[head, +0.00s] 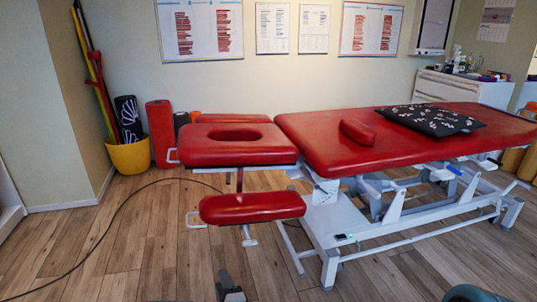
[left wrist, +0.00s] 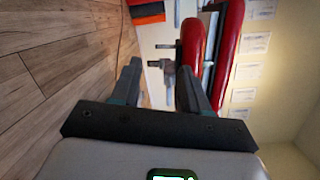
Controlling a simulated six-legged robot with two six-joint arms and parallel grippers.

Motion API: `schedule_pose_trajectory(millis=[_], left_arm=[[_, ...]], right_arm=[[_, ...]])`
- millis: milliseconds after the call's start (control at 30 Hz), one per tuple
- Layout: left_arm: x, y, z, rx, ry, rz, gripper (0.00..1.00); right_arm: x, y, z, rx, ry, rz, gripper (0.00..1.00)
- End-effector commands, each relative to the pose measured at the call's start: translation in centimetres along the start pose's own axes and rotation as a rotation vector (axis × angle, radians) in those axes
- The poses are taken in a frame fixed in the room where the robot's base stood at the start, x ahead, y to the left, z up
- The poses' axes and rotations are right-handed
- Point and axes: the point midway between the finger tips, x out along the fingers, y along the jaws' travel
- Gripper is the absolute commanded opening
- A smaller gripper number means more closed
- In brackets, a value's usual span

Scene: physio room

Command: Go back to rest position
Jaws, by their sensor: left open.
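My left gripper (head: 230,290) shows small at the bottom edge of the head view, low in front of the treatment table. In the left wrist view my left gripper (left wrist: 158,85) has its two fingers apart, with nothing between them. The red treatment table (head: 330,150) stands beyond it, on a white frame. In the left wrist view the red padding (left wrist: 228,50) appears sideways, past the fingertips.
A black cushion (head: 430,120) and a small red bolster (head: 357,131) lie on the table. A yellow bucket (head: 129,155) and a red foam roller (head: 161,135) stand by the wall. A dark cable (head: 115,215) crosses the wooden floor, which is mostly open at left.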

Motion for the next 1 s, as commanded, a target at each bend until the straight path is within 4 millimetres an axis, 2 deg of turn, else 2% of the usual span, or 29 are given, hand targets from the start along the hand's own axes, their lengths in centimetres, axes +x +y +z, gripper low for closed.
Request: schedule_pose_trajectory(millis=[33,133,267,367,467,500,600,700,833,900,1000], left_arm=[[0.6,1.1,1.9,0.006,0.001,0.034,0.45],[0.7,4.1,4.7,-0.05,0.052,0.135,0.45],[-1.5,8.8,7.1,-0.267,0.155,0.343,0.45],[-5.3,12.3,8.1,-0.498,0.209,0.56,0.45],[-11.0,15.3,8.5,-0.758,0.209,0.834,0.45],[-13.6,16.2,8.5,-0.858,0.188,0.953,0.45],[-20.0,17.6,8.3,-1.065,0.089,1.234,0.45],[-25.4,18.2,8.2,-1.194,-0.051,1.459,0.45],[-30.0,18.7,8.5,-1.305,-0.271,1.656,0.45],[-31.3,18.8,8.6,-1.362,-0.397,1.719,0.45],[-32.2,18.9,8.8,-1.46,-0.594,1.756,0.45]], right_arm=[[0.0,0.0,0.0,0.0,0.0,0.0,0.39],[0.0,0.0,0.0,0.0,0.0,0.0,0.39],[0.0,0.0,0.0,0.0,0.0,0.0,0.39],[0.0,0.0,0.0,0.0,0.0,0.0,0.39],[0.0,0.0,0.0,0.0,0.0,0.0,0.39],[0.0,0.0,0.0,0.0,0.0,0.0,0.39],[0.0,0.0,0.0,0.0,0.0,0.0,0.39],[0.0,0.0,0.0,0.0,0.0,0.0,0.39],[0.0,0.0,0.0,0.0,0.0,0.0,0.39],[0.0,0.0,0.0,0.0,0.0,0.0,0.39],[0.0,0.0,0.0,0.0,0.0,0.0,0.39]])
